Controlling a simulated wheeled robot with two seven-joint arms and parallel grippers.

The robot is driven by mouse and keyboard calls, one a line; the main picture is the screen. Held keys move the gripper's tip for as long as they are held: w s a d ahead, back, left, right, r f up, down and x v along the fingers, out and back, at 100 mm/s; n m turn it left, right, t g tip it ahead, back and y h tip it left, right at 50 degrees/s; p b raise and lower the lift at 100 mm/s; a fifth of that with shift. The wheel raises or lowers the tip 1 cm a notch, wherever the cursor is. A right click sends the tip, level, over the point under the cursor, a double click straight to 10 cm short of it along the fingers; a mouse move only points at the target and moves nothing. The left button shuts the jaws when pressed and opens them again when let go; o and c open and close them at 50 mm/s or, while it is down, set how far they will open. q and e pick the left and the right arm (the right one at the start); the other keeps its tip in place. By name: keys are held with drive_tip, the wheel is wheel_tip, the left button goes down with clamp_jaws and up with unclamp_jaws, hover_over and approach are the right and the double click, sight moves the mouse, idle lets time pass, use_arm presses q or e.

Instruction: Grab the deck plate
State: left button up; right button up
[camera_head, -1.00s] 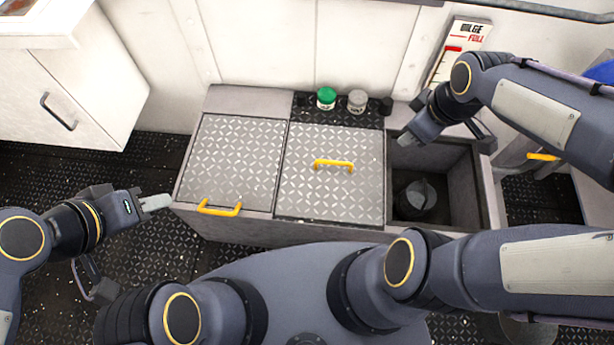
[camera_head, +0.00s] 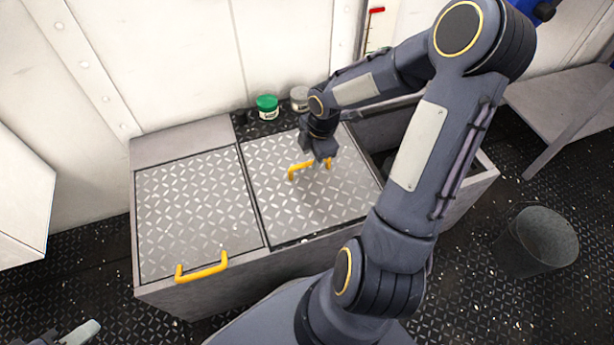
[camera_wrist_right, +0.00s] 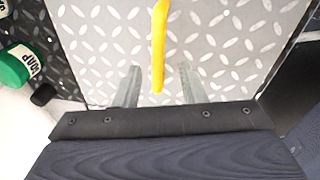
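The deck plate with a yellow handle (camera_head: 293,173) at its middle is a grey diamond-tread panel (camera_head: 330,205), lying flat in the bin top beside an open compartment. A second tread plate (camera_head: 195,215) lies to its left, with a yellow handle (camera_head: 202,268) at its front edge. My right gripper (camera_head: 323,160) is over the middle plate's handle and hides part of it. In the right wrist view, my right gripper (camera_wrist_right: 160,75) is open, the handle (camera_wrist_right: 158,45) showing between its fingers with gaps both sides. My left gripper (camera_head: 78,333) is only partly visible at bottom left.
A dark bucket (camera_head: 540,240) stands on the floor at right.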

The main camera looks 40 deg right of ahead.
sight(310, 162)
drive_tip(key=f+b, duration=0.1)
drive_tip(key=f, duration=0.1)
drive_tip(key=w+f+b, duration=0.1)
drive_tip(key=f+b, duration=0.1)
drive_tip(key=f, duration=0.1)
drive_tip(key=shift+r, duration=0.15)
clamp_jaws()
idle(1.2)
